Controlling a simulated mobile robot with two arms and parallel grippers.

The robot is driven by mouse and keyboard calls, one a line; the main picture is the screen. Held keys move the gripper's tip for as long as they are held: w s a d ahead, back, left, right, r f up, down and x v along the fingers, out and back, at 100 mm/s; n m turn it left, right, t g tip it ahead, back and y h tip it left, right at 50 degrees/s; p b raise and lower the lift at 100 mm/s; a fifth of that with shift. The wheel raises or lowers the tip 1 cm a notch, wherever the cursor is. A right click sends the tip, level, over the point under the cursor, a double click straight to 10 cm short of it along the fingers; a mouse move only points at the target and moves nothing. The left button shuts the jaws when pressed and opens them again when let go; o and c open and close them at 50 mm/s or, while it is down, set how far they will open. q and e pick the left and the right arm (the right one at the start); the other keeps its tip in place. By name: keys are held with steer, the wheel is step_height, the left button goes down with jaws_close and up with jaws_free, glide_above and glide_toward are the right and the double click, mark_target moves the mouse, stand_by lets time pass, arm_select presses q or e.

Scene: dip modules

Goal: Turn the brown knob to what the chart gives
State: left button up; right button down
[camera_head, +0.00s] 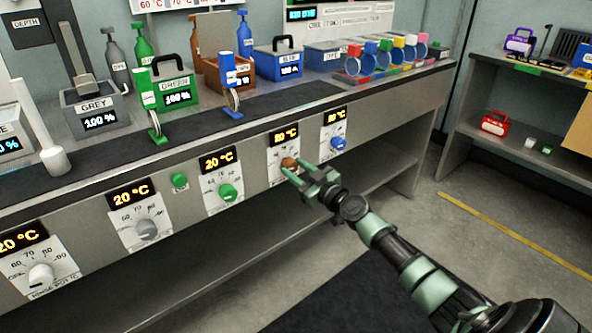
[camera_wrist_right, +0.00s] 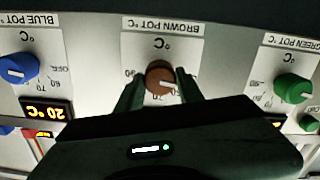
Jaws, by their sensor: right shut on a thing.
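The brown knob (camera_head: 288,163) sits on its white dial plate on the slanted front of the bench. It also shows in the right wrist view (camera_wrist_right: 159,78), where its "BROWN POT" label is upside down. My right gripper (camera_head: 305,177) is shut on the brown knob, with one finger on each side of it in the wrist view. The amber display (camera_head: 285,136) above the knob is small and hard to read. A chart (camera_head: 175,4) with temperature figures is cut off at the top edge. My left gripper is out of view.
The green knob (camera_head: 228,193) and the blue knob (camera_head: 337,143) flank the brown one; both also show in the wrist view. A grey knob (camera_head: 147,229) and a white knob (camera_head: 41,273) are farther left. The floor before the bench is clear.

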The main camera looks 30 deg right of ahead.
steer(key=m, duration=0.3)
steer(key=shift+m+b, duration=0.3)
steer(key=shift+b, duration=0.1)
steer(key=m, duration=0.2)
steer(key=shift+m, duration=0.4)
steer(key=m, duration=0.3)
steer(key=shift+m, duration=0.3)
steer(key=m, duration=0.3)
steer(key=shift+m, duration=0.3)
steer(key=m, duration=0.3)
steer(key=shift+m, duration=0.4)
steer(key=m+p, duration=0.2)
steer(key=m, duration=0.2)
steer(key=shift+m, duration=0.3)
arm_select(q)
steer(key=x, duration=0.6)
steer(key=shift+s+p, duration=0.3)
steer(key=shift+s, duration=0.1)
arm_select(e)
steer(key=shift+m, duration=0.9)
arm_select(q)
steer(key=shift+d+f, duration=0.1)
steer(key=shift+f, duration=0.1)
